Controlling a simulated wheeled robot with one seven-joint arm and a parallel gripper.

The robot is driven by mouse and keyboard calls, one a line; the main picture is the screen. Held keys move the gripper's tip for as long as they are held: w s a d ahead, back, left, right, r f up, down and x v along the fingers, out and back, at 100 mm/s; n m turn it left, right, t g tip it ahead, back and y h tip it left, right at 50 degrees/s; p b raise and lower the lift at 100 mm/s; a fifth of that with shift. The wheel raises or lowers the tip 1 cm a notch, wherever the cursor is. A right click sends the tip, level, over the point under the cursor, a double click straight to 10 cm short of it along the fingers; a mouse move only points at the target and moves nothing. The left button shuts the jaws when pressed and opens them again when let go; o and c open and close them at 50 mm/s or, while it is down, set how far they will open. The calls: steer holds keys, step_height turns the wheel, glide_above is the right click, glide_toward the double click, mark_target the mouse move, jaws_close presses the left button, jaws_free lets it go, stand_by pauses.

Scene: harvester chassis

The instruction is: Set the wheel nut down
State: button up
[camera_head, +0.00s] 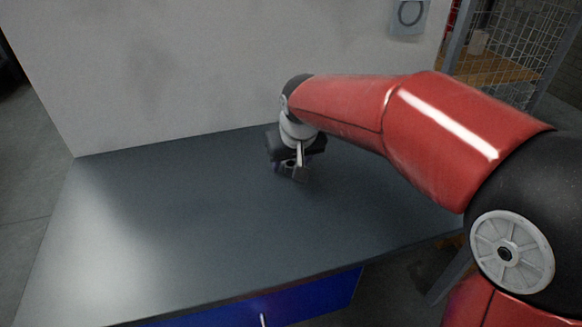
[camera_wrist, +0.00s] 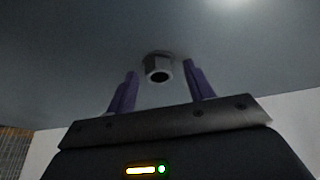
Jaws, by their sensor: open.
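The wheel nut (camera_wrist: 158,68) is a small grey metal nut with a dark round hole. In the wrist view it is on the dark grey table top, between and slightly beyond my two purple fingertips. A gap shows on each side of it. My gripper (camera_wrist: 164,82) is open. In the head view my gripper (camera_head: 294,172) is low over the back right part of the table (camera_head: 185,215), and the nut cannot be made out there.
The table is bare to the left and in front of my gripper. A pale wall (camera_head: 180,70) stands along its back edge. A wire mesh cage with a wooden shelf (camera_head: 490,68) is at the back right. A blue drawer front (camera_head: 290,300) is below the table's front edge.

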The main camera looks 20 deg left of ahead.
steer(key=shift+c, duration=0.3)
jaws_close()
steer(key=shift+r, duration=0.1)
